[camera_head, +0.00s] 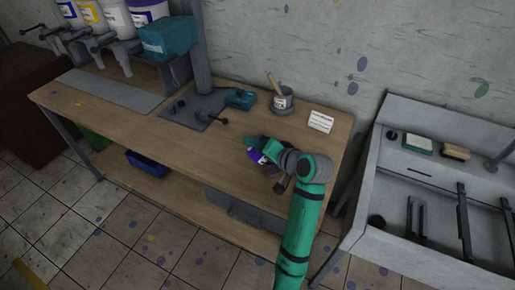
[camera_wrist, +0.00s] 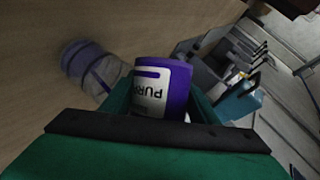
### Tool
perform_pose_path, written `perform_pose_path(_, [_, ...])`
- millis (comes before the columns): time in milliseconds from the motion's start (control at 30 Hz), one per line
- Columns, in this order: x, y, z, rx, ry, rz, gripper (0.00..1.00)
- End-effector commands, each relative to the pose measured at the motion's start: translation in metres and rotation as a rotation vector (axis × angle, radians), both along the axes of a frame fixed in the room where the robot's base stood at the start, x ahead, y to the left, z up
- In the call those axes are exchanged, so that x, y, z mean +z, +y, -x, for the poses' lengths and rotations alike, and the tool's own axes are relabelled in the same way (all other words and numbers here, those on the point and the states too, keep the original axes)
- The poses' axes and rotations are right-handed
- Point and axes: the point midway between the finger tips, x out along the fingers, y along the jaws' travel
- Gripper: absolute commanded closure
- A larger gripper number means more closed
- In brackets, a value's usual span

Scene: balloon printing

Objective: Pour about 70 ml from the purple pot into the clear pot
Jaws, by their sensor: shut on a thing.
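The purple pot (camera_wrist: 163,88) has a white label with upside-down dark lettering. My gripper (camera_wrist: 165,110) is shut on it, with a green finger on each side in the wrist view. The clear pot (camera_wrist: 92,68) is see-through and sits on the wooden table left of the purple pot in the wrist view, apart from it. In the head view the purple pot (camera_head: 256,156) is partly hidden by my gripper (camera_head: 262,150) above the table's right half. I cannot make out the clear pot there. Whether anything is pouring cannot be seen.
The wooden table (camera_head: 150,137) has bare room left of my gripper. A grey pot with a stick (camera_head: 283,103) and a white card (camera_head: 320,121) stand behind it. A press (camera_head: 203,108) stands further left. A grey sink unit (camera_head: 440,172) is to the right.

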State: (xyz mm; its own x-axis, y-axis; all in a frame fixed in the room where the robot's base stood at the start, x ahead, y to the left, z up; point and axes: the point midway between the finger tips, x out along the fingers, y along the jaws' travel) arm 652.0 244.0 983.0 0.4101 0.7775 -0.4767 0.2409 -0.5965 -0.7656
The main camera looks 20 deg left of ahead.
Motion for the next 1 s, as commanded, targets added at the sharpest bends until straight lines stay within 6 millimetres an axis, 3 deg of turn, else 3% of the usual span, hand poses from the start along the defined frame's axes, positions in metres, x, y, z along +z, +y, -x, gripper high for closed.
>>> perform_pose_path(33, [-0.0093, -0.0020, 0.0009, -0.002, 0.022, 0.008, 0.72])
perform_pose_path(1000, [-0.0092, -0.0012, 0.0018, -0.002, 0.091, -0.041, 0.72])
